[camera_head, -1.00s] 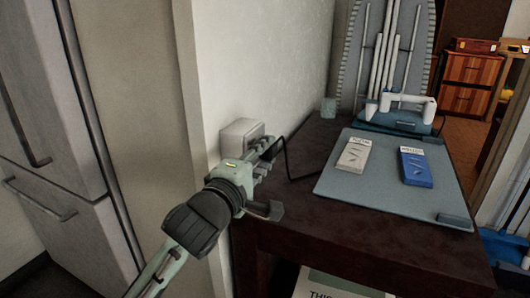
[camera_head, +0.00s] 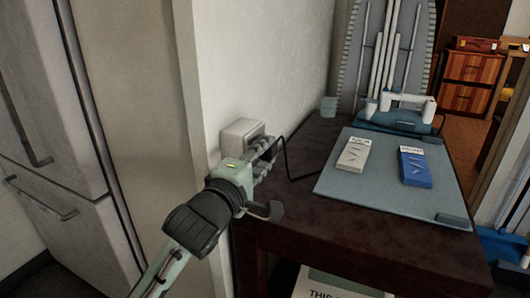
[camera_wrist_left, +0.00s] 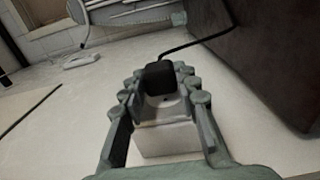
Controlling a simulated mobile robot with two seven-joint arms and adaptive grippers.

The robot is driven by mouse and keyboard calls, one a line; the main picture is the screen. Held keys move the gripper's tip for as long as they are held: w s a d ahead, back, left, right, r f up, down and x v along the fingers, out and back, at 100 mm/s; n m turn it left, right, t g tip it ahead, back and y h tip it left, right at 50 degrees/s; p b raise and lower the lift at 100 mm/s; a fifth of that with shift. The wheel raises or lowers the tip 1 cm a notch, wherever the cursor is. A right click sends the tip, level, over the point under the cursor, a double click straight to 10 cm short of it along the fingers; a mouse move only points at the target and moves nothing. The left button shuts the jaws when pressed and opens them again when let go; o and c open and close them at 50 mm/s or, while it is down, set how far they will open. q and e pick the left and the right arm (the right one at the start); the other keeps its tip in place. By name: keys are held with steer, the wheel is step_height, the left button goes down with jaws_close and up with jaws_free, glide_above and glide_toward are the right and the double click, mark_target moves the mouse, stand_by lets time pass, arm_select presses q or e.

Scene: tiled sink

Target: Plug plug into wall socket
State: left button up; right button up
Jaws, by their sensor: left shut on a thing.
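My left gripper (camera_head: 262,162) is beside the white wall socket (camera_head: 241,134), near the corner of the dark table. In the left wrist view, its fingers (camera_wrist_left: 165,98) are closed around the black plug (camera_wrist_left: 166,76). A black cable runs from the plug toward the upper right. The white socket box (camera_wrist_left: 166,143) shows between the fingers, close to the plug. In the head view the gripper mostly hides the plug and part of the socket. I cannot tell whether the plug's pins touch the socket or are in it. My right gripper is in neither view.
The dark table (camera_head: 300,225) bears a grey-blue mat (camera_head: 385,195) with a light box (camera_head: 353,155) and a blue box (camera_head: 415,167). An ironing board (camera_head: 388,50) stands behind. The wall (camera_head: 265,60) is close to the gripper; a fridge (camera_head: 60,130) is at left.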

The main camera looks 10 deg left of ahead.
arm_select(q)
steer(key=shift+p, duration=0.3)
stand_by(0.5)
steer(key=shift+w+a, duration=0.15)
steer(key=shift+a, duration=0.5)
stand_by(0.5)
steer(key=o, duration=1.2)
steer(key=shift+o, duration=0.2)
steer(key=shift+f, duration=0.1)
steer(key=s+a, duration=0.1)
steer(key=s, duration=0.6)
steer(key=shift+s+a, duration=0.2)
